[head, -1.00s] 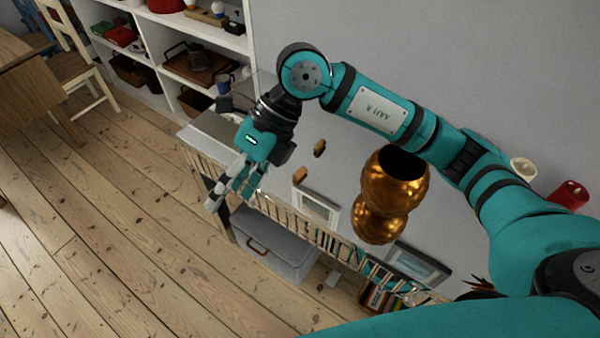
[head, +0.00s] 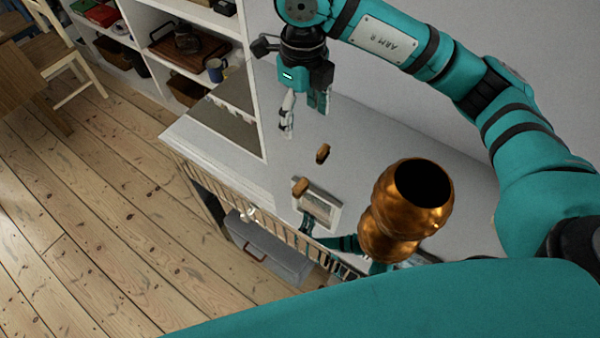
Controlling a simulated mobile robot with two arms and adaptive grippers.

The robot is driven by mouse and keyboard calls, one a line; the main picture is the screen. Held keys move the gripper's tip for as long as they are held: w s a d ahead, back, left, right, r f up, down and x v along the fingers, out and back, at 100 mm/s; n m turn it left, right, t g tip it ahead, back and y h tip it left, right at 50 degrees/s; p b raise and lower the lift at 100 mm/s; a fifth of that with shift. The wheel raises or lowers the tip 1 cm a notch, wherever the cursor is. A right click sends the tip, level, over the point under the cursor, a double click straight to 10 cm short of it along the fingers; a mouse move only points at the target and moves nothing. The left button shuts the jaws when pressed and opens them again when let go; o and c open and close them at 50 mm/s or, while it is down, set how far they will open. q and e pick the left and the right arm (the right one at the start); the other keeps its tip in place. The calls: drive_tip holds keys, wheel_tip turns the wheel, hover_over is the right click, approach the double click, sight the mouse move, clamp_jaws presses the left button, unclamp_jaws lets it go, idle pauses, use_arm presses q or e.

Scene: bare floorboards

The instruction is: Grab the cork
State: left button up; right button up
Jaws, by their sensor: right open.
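Two small brown cork-like pieces are on the white cabinet top (head: 385,130). One cork (head: 323,152) is farther back, and the other cork (head: 301,187) is nearer the front edge, beside a framed picture. My right gripper (head: 302,116) hangs over the cabinet, above and left of the back cork in the picture. Its fingers are apart with nothing between them, and it is clear of both corks. Teal and dark parts (head: 343,243) that look like my left gripper show low beside the copper vase. The vase and my body hide most of them.
A bulbous copper vase (head: 384,222) stands right of the corks. The framed picture (head: 319,204) lies near the front edge. White shelves (head: 240,65) with a blue mug (head: 216,70) stand behind left. A grey box (head: 268,246) is below. Floorboards at left are open.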

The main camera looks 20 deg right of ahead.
drive_tip(key=b, duration=0.5)
hover_over(300, 184)
wheel_tip(300, 184, down, 5)
drive_tip(key=f, duration=0.8)
drive_tip(key=f+p, duration=0.1)
drive_tip(key=f, duration=0.3)
drive_tip(key=shift+w+d+f, duration=0.2)
drive_tip(key=shift+d+f, duration=0.05)
drive_tip(key=shift+f, duration=0.6)
drive_tip(key=f, duration=0.2)
drive_tip(key=f+p, duration=0.1)
drive_tip(key=f, duration=0.1)
drive_tip(key=shift+s+a+f, duration=0.1)
drive_tip(key=shift+s+a, duration=0.05)
drive_tip(key=shift+a, duration=0.05)
drive_tip(key=shift+f+p, duration=0.3)
drive_tip(key=shift+f, duration=0.2)
use_arm(q)
drive_tip(key=shift+g, duration=0.3)
drive_tip(key=s+f, duration=0.2)
drive_tip(key=f, duration=0.1)
drive_tip(key=shift+s+a+f, duration=0.15)
drive_tip(key=shift+s+f, duration=0.15)
drive_tip(key=shift+s, duration=0.05)
drive_tip(key=shift+w, duration=0.1)
use_arm(e)
drive_tip(key=c, duration=0.8)
